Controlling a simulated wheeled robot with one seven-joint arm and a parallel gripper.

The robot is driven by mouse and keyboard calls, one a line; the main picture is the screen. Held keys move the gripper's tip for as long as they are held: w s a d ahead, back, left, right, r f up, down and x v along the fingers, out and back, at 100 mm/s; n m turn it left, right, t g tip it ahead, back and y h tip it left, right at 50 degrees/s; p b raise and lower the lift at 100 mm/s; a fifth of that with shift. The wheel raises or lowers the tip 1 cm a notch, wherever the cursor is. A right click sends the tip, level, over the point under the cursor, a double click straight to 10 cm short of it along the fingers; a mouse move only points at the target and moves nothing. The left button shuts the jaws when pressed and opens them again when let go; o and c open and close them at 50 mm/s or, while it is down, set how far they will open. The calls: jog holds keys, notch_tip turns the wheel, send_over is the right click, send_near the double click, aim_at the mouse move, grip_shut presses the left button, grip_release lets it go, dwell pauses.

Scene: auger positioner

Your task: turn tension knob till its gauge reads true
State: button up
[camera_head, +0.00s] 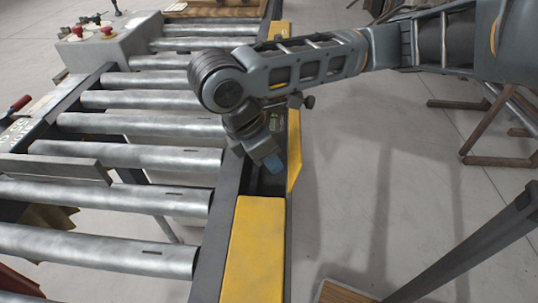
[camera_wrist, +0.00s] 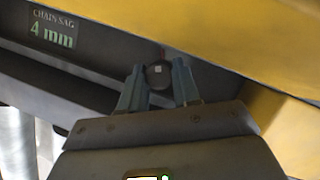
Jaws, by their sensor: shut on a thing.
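The tension knob (camera_wrist: 158,76) is a small dark round piece with a pale spot, set in the dark recess beside the yellow guard. My gripper (camera_wrist: 160,88) is shut on it, with one blue-grey finger on each side. The gauge (camera_wrist: 53,37) at the upper left of the wrist view is a small dark display labelled "CHAIN SAG", reading 4 mm in green. In the head view my gripper (camera_head: 270,161) reaches down into the gap in the yellow side guard. There the knob is hidden by my gripper, and I cannot read the gauge.
The yellow guard (camera_head: 255,250) runs along the conveyor's right side, close to my gripper. Steel rollers (camera_head: 130,155) fill the left. A grey control box (camera_head: 110,45) with red buttons stands at the upper left. Bare floor (camera_head: 400,170) lies to the right, with wooden trestles (camera_head: 490,125) beyond.

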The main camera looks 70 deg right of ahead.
dwell(0.5)
jog(key=o, duration=1)
jog(key=shift+o, duration=0.2)
